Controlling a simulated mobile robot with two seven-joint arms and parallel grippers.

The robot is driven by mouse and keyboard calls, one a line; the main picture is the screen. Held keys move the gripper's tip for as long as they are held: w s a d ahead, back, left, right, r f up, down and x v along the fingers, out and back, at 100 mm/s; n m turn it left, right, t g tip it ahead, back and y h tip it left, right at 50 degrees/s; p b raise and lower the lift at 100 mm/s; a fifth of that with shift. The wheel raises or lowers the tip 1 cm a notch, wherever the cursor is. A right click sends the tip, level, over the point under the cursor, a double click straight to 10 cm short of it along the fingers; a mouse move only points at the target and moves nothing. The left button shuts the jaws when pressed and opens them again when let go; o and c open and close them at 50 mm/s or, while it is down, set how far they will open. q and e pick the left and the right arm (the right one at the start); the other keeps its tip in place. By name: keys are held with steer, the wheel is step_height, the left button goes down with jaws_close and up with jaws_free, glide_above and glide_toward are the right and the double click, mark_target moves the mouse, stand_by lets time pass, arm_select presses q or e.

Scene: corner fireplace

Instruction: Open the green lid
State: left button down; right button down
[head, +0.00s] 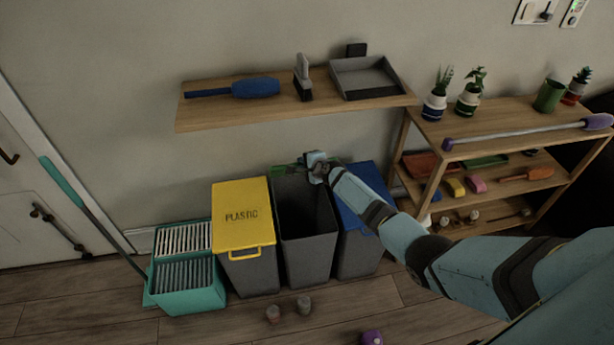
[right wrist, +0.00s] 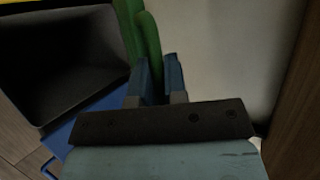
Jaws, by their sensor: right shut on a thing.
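The green lid (head: 286,168) stands raised at the back of the middle grey bin (head: 308,245), near the wall, seen nearly edge-on. The bin's dark inside shows open below it. My right gripper (head: 308,164) is at the lid, above the bin's back right corner, and partly hides it. In the right wrist view the green lid's edge and handle (right wrist: 149,45) come down to the blue fingers (right wrist: 160,75), which are shut on the handle. The exact contact is partly hidden. My left gripper is not in view.
A yellow-lidded plastic bin (head: 243,215) stands left of the open bin, a blue-lidded bin (head: 362,195) right. A wall shelf (head: 215,113) with a brush and dustpan hangs above. A wooden rack (head: 425,150) stands right. Small objects (head: 304,305) lie on the front floor.

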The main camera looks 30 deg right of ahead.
steer(key=w+d+r+b, duration=0.1)
steer(key=w+r, duration=0.3)
steer(key=w, duration=0.3)
steer(key=shift+d+r, duration=0.35)
steer(key=shift+d, duration=0.05)
steer(key=c, duration=1.2)
jaws_free()
steer(key=shift+s, duration=0.1)
steer(key=shift+s, duration=0.1)
steer(key=p+v, duration=0.6)
steer(key=v, duration=0.7)
steer(key=shift+s+r, duration=0.2)
steer(key=shift+r, duration=0.05)
